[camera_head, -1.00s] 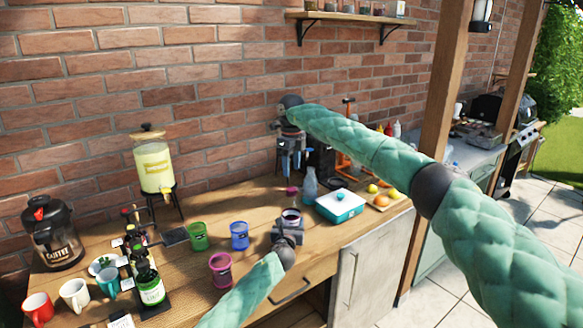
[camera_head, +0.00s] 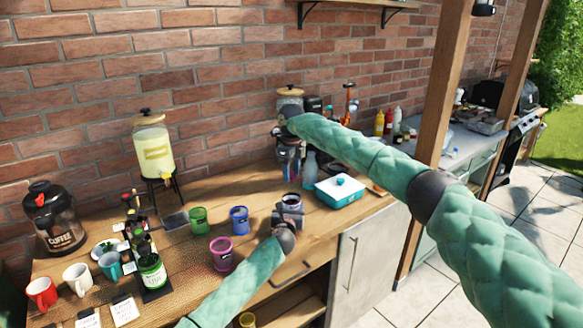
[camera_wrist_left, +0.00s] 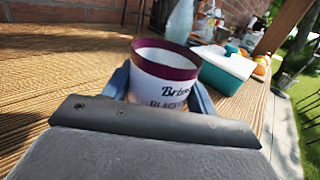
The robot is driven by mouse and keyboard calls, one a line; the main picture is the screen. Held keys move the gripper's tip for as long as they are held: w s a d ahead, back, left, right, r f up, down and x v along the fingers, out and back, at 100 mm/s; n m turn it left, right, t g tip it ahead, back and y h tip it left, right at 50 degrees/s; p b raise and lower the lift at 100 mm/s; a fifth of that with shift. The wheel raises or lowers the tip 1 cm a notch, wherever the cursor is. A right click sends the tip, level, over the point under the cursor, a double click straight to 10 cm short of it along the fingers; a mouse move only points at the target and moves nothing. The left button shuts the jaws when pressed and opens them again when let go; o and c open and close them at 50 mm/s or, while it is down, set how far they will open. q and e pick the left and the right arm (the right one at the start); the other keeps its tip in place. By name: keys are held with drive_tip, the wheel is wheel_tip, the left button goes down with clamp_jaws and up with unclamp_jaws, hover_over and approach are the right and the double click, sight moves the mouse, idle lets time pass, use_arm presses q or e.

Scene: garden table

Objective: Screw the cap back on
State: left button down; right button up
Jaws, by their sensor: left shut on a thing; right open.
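My left gripper (camera_head: 290,210) is shut on a small jar (camera_head: 292,199) with a dark purple rim and a white label with dark lettering. In the left wrist view the jar (camera_wrist_left: 165,92) stands upright between the two fingers, and its mouth looks uncapped. My right gripper (camera_head: 290,172) is open, pointing down just behind the jar, low over the tabletop. I cannot make out a cap now; the spot behind the jar is covered by the right gripper.
A blue-grey bottle (camera_head: 310,168) and a white-and-teal box (camera_head: 340,192) stand close to the right. Blue (camera_head: 239,220), green (camera_head: 199,220) and pink (camera_head: 221,253) cups stand to the left. The wooden table (camera_head: 205,275) is bare towards its front edge.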

drive_tip(key=c, duration=1)
drive_tip(key=o, duration=1.2)
drive_tip(key=shift+c, duration=0.2)
wheel_tip(320, 180, up, 12)
drive_tip(key=shift+w, duration=0.1)
